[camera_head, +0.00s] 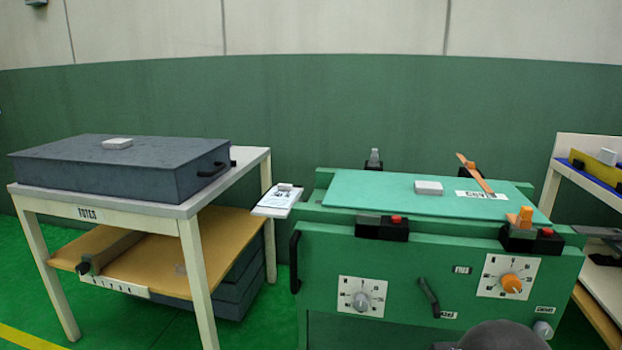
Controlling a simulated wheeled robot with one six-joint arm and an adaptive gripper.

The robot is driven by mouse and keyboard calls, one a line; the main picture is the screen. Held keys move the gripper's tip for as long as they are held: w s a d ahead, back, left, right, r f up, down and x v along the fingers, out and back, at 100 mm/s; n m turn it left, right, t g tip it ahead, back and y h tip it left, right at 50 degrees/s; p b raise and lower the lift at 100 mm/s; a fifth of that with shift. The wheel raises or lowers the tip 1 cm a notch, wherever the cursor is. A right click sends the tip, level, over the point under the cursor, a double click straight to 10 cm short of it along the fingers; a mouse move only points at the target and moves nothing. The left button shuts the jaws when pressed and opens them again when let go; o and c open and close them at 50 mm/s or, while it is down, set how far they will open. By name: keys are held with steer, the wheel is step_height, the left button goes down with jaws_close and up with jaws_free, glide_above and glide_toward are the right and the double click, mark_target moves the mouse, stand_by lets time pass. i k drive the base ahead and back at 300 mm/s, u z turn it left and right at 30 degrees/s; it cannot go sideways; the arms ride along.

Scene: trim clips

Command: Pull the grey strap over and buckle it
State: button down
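A short grey piece, which looks like the end of the grey strap (375,155), stands up from a dark mount at the back left edge of the green machine. No grey strap lies across the teal lid (390,188). A black buckle (395,234) with a red button sits at the lid's front left edge, in line with the grey piece. At the right, an orange strap (476,174) rises from the back, tilted over the lid. A second black buckle (518,242) with a red button and an orange piece sits front right. My gripper is not in view.
A small white block (428,187) lies on the lid. A clipboard (278,200) sits at the machine's left. Knobs and handles stick out of its front. A table (180,211) with a dark case (120,165) stands left, a shelf (577,146) right.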

mark_target(374, 162)
steer(key=z, duration=0.25)
steer(key=k, duration=0.35)
steer(key=u, duration=0.95)
steer(key=i, duration=0.75)
steer(key=z, duration=0.55)
steer(key=i, duration=0.6)
steer(key=z, duration=0.6)
